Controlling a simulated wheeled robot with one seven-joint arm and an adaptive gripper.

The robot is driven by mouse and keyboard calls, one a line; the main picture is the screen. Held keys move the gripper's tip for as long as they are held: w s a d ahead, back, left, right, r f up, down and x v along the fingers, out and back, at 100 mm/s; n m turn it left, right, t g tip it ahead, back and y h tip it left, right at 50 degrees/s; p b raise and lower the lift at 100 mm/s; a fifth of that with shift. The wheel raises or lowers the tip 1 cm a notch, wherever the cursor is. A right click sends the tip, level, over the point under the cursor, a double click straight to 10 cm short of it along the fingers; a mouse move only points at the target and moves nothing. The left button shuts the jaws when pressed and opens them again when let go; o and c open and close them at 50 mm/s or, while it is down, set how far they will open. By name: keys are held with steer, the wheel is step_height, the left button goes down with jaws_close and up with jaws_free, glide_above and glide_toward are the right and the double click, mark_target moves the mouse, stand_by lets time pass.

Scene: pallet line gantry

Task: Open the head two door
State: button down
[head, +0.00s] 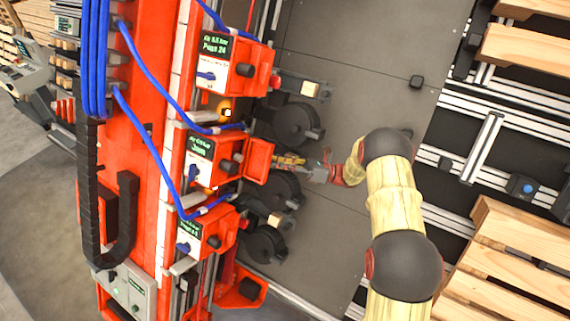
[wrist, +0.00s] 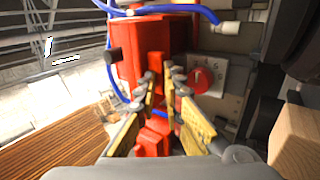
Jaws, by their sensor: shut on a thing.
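Several white-and-red heads with small screens are stacked on the red gantry column. The middle head (head: 203,150), apparently head two, has a red door panel (head: 257,160) standing out from its right side, seemingly partly open. My gripper (head: 283,161) reaches in from the right, at that panel's outer edge. In the wrist view my gripper (wrist: 165,84) has its yellow-padded fingers close around a red part, apparently the door's edge or handle; the exact contact is hidden. A large red housing (wrist: 140,52) with a black knob stands just beyond the fingertips.
Blue hoses (head: 150,75) loop across the heads. Black round reels (head: 292,126) sit close to my gripper, on the grey plate (head: 350,60). A red dial (wrist: 200,79) is right of the fingers. Wooden pallets (head: 525,245) lie at right. The grey plate between is mostly clear.

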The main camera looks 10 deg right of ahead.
steer(key=shift+w+a+r+n, duration=0.15)
steer(key=shift+a+r, duration=0.05)
steer(key=shift+r, duration=0.2)
steer(key=shift+w+a+r+n, duration=0.1)
steer(key=shift+a+r+n, duration=0.1)
steer(key=shift+r, duration=0.15)
steer(key=c, duration=2.3)
jaws_free()
steer(key=shift+o, duration=0.5)
steer(key=shift+a+g, duration=0.2)
steer(key=shift+g, duration=0.2)
steer(key=shift+o, duration=0.2)
steer(key=shift+s+a, duration=0.3)
steer(key=shift+a, duration=0.25)
steer(key=shift+w+f, duration=0.1)
steer(key=shift+f, duration=0.5)
steer(key=shift+d, duration=0.15)
steer(key=v, duration=1.2)
